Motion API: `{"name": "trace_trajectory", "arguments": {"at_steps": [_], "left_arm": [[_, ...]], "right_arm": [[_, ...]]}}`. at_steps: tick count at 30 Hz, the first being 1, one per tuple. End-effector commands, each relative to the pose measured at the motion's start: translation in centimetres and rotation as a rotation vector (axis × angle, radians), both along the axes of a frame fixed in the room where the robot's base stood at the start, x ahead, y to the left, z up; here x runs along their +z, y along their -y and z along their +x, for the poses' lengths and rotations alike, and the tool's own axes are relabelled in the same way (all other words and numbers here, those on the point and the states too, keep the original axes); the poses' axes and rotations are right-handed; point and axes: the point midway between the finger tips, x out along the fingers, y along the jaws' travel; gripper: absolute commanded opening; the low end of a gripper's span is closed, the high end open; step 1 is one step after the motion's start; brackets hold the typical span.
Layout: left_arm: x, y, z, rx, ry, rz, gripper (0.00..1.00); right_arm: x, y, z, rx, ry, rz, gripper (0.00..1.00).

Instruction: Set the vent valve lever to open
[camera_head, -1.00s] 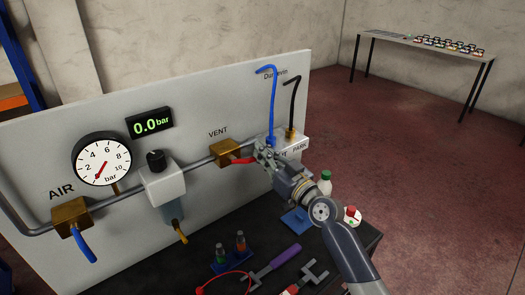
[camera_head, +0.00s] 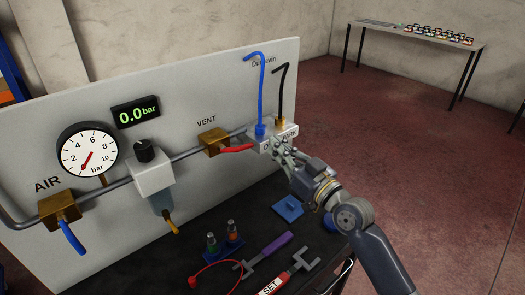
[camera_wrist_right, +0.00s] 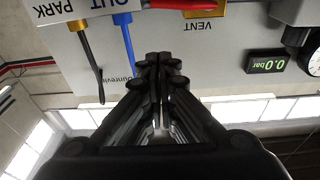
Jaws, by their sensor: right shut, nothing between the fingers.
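The vent valve is a brass block (camera_head: 213,141) on the grey pipe, under the word VENT. Its red lever (camera_head: 237,149) points right, roughly along the pipe. My right gripper (camera_head: 283,148) is shut and empty, to the right of the lever's tip and apart from it, in front of the white OUT/PARK block (camera_head: 286,132). In the right wrist view, the shut fingers (camera_wrist_right: 162,62) point at the panel, with the red lever (camera_wrist_right: 182,4) and brass body (camera_wrist_right: 205,8) at the top edge. My left gripper is not in view.
The blue hose (camera_head: 262,95) and black hose (camera_head: 277,95) rise from the white block near my right gripper. The air valve's blue lever (camera_head: 73,237) hangs at lower left.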

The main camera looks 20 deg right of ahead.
Motion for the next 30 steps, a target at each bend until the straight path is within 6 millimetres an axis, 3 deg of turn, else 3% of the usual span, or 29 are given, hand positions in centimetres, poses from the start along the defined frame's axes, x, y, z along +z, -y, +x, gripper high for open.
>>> {"name": "trace_trajectory", "arguments": {"at_steps": [5,9,13,17,24,30], "left_arm": [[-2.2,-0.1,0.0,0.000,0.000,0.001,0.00],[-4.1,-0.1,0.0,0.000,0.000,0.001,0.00],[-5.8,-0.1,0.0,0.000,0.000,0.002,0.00],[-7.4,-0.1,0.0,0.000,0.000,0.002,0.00],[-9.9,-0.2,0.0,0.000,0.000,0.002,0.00],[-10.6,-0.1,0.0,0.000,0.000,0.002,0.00]], "right_arm": [[-2.7,2.4,1.0,-0.185,0.133,-0.351,0.00],[-4.7,4.2,1.4,-0.382,0.272,-0.798,0.00],[-6.2,4.6,1.3,-0.540,0.389,-1.235,0.00],[-8.0,3.8,1.0,-0.669,0.501,-1.682,0.00],[-11.8,-0.1,0.6,-0.820,0.723,-2.414,0.00],[-13.7,-2.4,0.4,-0.864,0.845,-2.713,0.00]]}}
